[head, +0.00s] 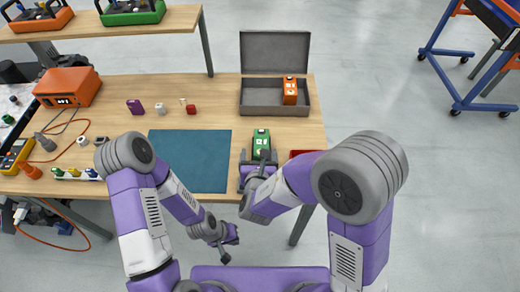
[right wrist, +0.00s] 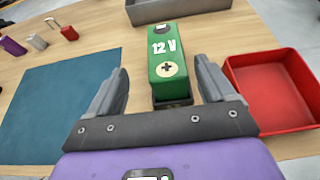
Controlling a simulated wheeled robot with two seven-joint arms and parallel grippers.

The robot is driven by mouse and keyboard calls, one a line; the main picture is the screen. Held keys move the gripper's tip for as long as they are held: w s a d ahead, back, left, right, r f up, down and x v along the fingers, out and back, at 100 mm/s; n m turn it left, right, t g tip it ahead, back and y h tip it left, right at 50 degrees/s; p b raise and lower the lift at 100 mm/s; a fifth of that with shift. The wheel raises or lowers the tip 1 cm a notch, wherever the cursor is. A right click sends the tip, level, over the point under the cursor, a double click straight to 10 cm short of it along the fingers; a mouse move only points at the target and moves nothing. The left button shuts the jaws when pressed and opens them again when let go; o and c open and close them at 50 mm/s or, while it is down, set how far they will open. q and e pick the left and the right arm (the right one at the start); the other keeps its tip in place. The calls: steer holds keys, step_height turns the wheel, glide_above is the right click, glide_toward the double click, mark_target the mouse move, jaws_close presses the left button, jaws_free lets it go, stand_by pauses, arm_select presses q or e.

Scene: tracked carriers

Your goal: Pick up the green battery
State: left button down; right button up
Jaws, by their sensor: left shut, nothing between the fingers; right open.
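The green battery (head: 261,138), marked "12 V" with a plus sign, stands on the wooden table in front of the grey case. It also shows in the right wrist view (right wrist: 166,62). My right gripper (head: 258,156) is open around the near part of the battery, one finger on each side. In the right wrist view my right gripper (right wrist: 160,70) shows a gap between each finger and the battery. My left gripper (head: 228,241) is shut and empty, low in front of the table edge.
An open grey case (head: 262,111) holds an orange battery (head: 290,90). A blue mat (head: 190,160) lies left of my right gripper, and a red tray (right wrist: 268,95) stands close on its right. Small purple, white and red items lie behind the mat. An orange device (head: 68,86) is far left.

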mark_target(261, 140)
steer(key=x, duration=0.5)
steer(key=b+x, duration=0.1)
steer(key=x, duration=0.1)
steer(key=shift+w+d+r, duration=0.1)
steer(key=shift+w+d, duration=0.25)
jaws_close()
steer(key=shift+r, duration=0.3)
